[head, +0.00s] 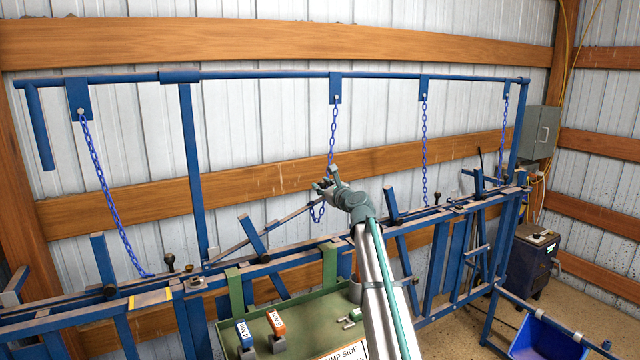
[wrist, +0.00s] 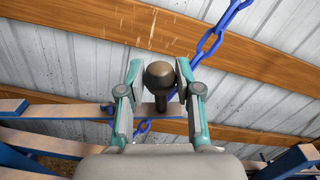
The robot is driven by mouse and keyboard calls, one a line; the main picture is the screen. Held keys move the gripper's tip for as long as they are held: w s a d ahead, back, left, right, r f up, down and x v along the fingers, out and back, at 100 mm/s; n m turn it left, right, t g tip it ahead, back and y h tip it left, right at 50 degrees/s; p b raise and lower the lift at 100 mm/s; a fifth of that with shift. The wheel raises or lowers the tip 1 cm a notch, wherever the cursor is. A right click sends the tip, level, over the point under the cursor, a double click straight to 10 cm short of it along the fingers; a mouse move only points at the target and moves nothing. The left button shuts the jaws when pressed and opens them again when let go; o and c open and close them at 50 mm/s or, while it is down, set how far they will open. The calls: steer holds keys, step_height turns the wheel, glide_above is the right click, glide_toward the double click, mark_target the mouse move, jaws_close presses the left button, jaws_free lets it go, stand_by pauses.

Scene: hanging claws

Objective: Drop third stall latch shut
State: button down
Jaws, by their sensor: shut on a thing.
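A latch bar (head: 268,231) slants up to the right from the blue rail, its right end raised near my gripper (head: 328,184). In the wrist view, a brown ball knob (wrist: 160,75) on a short stem stands on the bar (wrist: 60,111). My gripper (wrist: 159,72) has one finger on each side of the knob and is shut on it. A blue chain (head: 332,130) hangs from the overhead pipe beside my gripper. The chain also shows in the wrist view (wrist: 209,43), passing behind the knob. The bar's far end detail is hidden by my gripper.
Other blue chains hang at left (head: 98,165) and right (head: 424,130). A green tray (head: 310,308) with orange and blue labelled items sits below my arm. Blue gate frames line the rail (head: 450,212). A blue bin (head: 548,340) is at lower right.

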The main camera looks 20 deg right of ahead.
steer(key=shift+w+d+f+m+b, duration=0.15)
steer(key=shift+d+f+m+b, duration=0.45)
steer(key=shift+f, duration=1.55)
steer(key=shift+w+d+f+m+b, duration=0.15)
steer(key=shift+d+f+m+b, duration=0.45)
steer(key=shift+f, duration=1.6)
steer(key=shift+w+d+f+m+b, duration=0.15)
steer(key=shift+d+f+m+b, duration=0.45)
steer(key=shift+f, duration=1.55)
jaws_free()
steer(key=shift+d, duration=0.1)
steer(key=v, duration=0.8)
steer(key=shift+p, duration=0.4)
